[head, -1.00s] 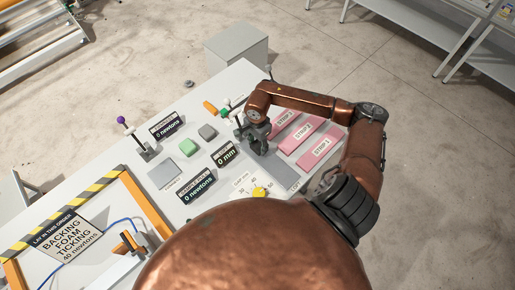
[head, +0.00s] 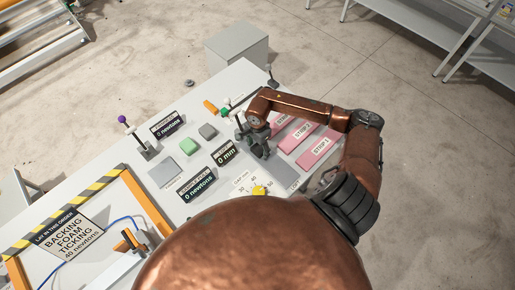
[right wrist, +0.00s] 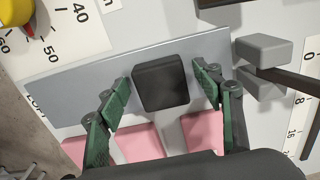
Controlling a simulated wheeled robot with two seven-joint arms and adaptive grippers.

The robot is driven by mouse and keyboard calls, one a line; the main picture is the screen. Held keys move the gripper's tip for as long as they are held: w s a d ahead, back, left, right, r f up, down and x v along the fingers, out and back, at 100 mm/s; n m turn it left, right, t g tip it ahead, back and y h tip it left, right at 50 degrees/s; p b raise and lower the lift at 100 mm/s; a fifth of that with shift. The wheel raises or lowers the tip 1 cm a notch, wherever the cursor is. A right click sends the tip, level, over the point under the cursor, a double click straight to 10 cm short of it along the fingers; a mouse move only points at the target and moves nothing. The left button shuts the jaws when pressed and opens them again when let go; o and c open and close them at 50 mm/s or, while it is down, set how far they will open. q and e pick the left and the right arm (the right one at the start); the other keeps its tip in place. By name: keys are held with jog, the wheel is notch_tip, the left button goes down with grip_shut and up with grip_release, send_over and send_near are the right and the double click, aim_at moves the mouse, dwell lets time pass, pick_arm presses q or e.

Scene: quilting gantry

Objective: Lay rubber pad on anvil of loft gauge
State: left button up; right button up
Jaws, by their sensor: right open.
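A dark, nearly black square block, which looks like the rubber pad (right wrist: 160,83), rests on a long grey plate (right wrist: 75,88) that looks like the gauge's anvil. The plate also shows in the head view (head: 284,175). My right gripper (right wrist: 160,92) is open, with its green fingers on either side of the block and gaps between. My left gripper is not in view.
Pink strips (head: 318,148) lie right of the plate. A grey block on a dark bar (right wrist: 263,50) is close to the right finger.

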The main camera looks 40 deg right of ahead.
aim_at(258, 149)
jog(key=shift+r, duration=0.15)
jog(key=shift+w+r, duration=0.1)
jog(key=shift+r, duration=0.2)
notch_tip(258, 149, up, 11)
jog(key=b, duration=0.1)
jog(key=shift+r+b, duration=0.2)
jog(key=shift+b, duration=0.2)
